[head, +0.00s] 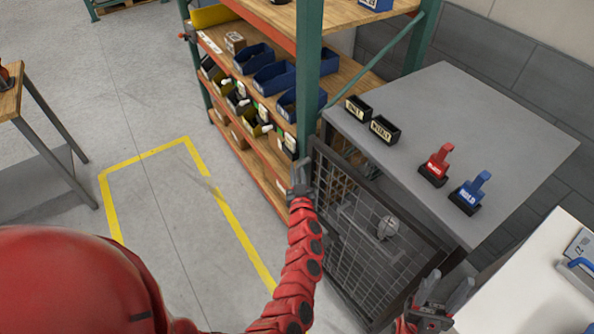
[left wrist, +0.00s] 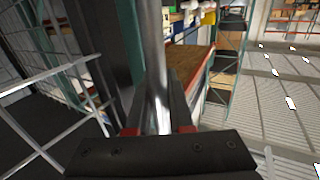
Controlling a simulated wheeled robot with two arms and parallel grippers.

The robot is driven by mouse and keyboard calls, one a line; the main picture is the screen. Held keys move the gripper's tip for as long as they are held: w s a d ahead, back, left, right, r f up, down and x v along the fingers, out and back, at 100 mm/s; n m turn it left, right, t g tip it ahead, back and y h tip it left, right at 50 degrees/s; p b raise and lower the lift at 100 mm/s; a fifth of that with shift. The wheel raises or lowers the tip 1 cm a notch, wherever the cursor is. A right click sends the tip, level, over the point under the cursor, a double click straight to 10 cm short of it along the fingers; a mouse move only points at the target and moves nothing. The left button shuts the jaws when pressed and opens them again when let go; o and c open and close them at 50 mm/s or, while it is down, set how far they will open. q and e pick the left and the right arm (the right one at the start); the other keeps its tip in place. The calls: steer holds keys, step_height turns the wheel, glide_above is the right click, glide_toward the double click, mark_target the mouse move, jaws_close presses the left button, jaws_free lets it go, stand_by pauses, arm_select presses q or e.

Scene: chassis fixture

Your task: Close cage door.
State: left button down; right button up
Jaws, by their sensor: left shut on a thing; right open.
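The cage door (head: 352,235) is a dark-framed wire mesh panel on the front of a grey-topped cage cabinet (head: 480,110). Its left edge stands a little out from the cabinet, so a gap shows along the top. My left gripper (head: 301,180) is at the door's left edge. In the left wrist view it is shut on a shiny upright metal bar (left wrist: 153,50), which looks like the door's handle; in the head view the gripper hides this bar. My right gripper (head: 446,296) is open and empty near the door's right end, in front of the cabinet.
A shelf rack with blue bins (head: 273,76) stands close behind my left gripper. Two black trays (head: 384,130), a red clamp-like item (head: 437,163) and a blue one (head: 471,191) sit on the cabinet. A white table (head: 535,285) is at right.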

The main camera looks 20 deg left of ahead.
arm_select(q)
steer(key=shift+w, duration=0.1)
steer(key=w+d, duration=0.1)
steer(key=w+h+b, duration=0.1)
steer(key=w, duration=0.1)
steer(key=w+d+m+h, duration=0.1)
steer(key=shift+w+d+r+t, duration=0.15)
steer(key=shift+w+d+t, duration=0.05)
steer(key=shift+d+t, duration=0.2)
steer(key=c, duration=1.2)
jaws_free()
steer(key=shift+o, duration=0.6)
steer(key=shift+d, duration=0.15)
steer(key=shift+b, duration=0.3)
